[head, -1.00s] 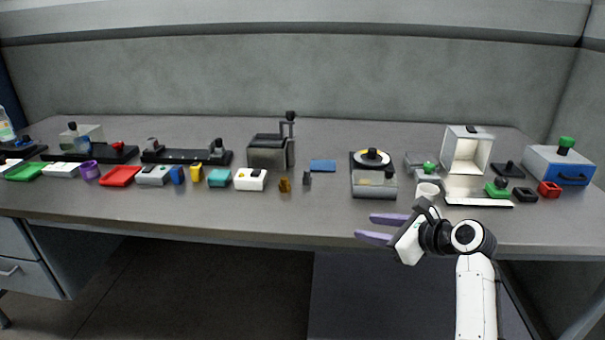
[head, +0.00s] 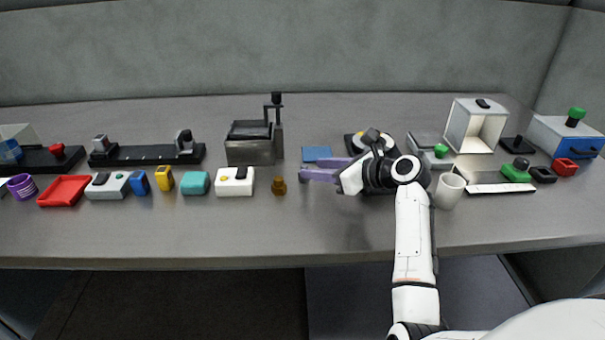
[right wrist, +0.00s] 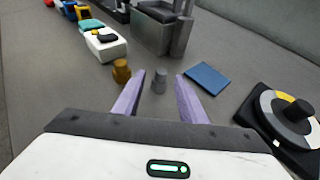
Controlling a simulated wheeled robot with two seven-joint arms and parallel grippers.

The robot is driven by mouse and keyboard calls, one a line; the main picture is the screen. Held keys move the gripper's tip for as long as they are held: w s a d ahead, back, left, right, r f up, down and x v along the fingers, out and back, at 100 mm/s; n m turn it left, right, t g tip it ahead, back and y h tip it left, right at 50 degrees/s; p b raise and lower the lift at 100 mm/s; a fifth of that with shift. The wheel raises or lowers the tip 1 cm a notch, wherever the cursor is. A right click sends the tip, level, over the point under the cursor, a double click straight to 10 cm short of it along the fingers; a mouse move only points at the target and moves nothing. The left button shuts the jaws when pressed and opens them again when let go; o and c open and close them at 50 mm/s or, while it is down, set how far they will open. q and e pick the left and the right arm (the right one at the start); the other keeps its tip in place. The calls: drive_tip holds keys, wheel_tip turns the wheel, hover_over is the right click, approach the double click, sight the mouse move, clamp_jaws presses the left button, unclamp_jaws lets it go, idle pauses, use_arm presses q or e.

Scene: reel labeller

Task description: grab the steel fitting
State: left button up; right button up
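The steel fitting (right wrist: 159,80) is a small grey stepped cylinder standing upright on the table. In the right wrist view it shows between the fingertips of my right gripper (right wrist: 161,84), with a gap on each side. My right gripper (head: 306,169) is open, its lilac fingers pointing left over the table in the head view. There the fingers hide the fitting. A similar brass-coloured fitting (head: 279,186) stands just left of the fingertips; it also shows in the right wrist view (right wrist: 121,70). My left gripper is not in view.
A blue pad (head: 317,153) lies just behind the fingers. A grey device with a lever (head: 250,150) stands behind the brass fitting, and a white box (head: 235,182) to its left. A white cup (head: 449,191) stands right of my forearm. The front table strip is clear.

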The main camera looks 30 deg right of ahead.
sight(304, 165)
drive_tip(key=shift+x, duration=2.8)
clamp_jaws()
drive_tip(key=shift+d, duration=0.1)
